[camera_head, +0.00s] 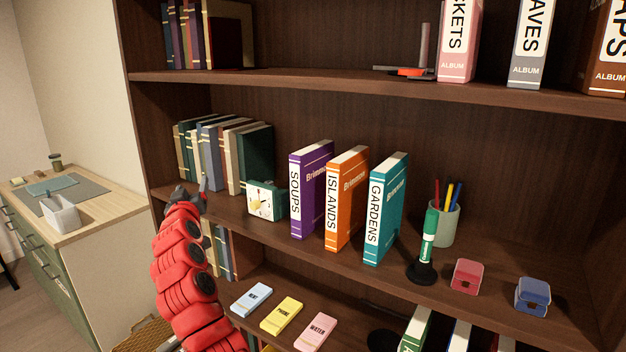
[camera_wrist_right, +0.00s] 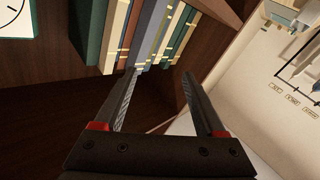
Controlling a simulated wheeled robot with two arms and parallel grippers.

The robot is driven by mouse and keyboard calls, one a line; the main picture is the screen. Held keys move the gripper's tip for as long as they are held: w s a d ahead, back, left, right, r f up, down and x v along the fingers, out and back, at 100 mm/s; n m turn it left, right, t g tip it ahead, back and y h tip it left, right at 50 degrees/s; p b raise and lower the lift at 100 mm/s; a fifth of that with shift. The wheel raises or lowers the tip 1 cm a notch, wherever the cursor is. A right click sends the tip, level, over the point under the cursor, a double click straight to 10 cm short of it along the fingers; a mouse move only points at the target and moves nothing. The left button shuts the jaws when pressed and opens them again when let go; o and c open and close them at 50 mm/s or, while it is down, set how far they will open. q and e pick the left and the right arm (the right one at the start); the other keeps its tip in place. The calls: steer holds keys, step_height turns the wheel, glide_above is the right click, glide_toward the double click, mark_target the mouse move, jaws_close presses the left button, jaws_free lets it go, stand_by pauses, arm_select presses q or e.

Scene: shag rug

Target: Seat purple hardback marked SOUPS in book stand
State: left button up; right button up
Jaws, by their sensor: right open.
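The purple hardback marked SOUPS (camera_head: 310,190) stands upright on the middle shelf, left of the orange ISLANDS book (camera_head: 346,200) and the teal GARDENS book (camera_head: 384,210). Nothing holds it. My right gripper (camera_head: 192,194) is at the left front of that shelf, well left of the purple book. In the right wrist view, its two fingers (camera_wrist_right: 161,74) are apart with nothing gripped, pointing toward a row of books. A dark flat base with an orange-red part and a grey upright (camera_head: 412,70) sits on the upper shelf; I cannot tell whether it is the book stand. My left gripper is not in view.
A small clock (camera_head: 264,200) stands between a row of books (camera_head: 222,155) and the purple book. A green marker in a black holder (camera_head: 426,250), a pen cup (camera_head: 442,222) and small red and blue boxes (camera_head: 467,274) are right. Labelled blocks (camera_head: 282,315) lie below.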

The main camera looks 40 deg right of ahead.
steer(key=s+d+r+m+g+h+p, duration=0.1)
steer(key=s+d+r+m+g+h, duration=0.4)
steer(key=d+r, duration=0.45)
steer(key=m+g+y, duration=0.2)
steer(key=m+g, duration=0.6)
glide_toward(309, 149)
steer(key=p+x, duration=0.3)
steer(key=x, duration=0.6)
steer(key=shift+w+d+f+p, duration=0.1)
steer(key=shift+d+f+p, duration=0.1)
steer(key=shift+f+p, duration=0.15)
steer(key=shift+w+d+p, duration=0.1)
steer(key=shift+d+p, duration=0.2)
steer(key=shift+p, duration=0.05)
steer(key=p+x, duration=0.2)
steer(key=x, duration=0.2)
steer(key=shift+d+p, duration=0.3)
steer(key=shift+d, duration=0.1)
steer(key=shift+w+f, duration=0.1)
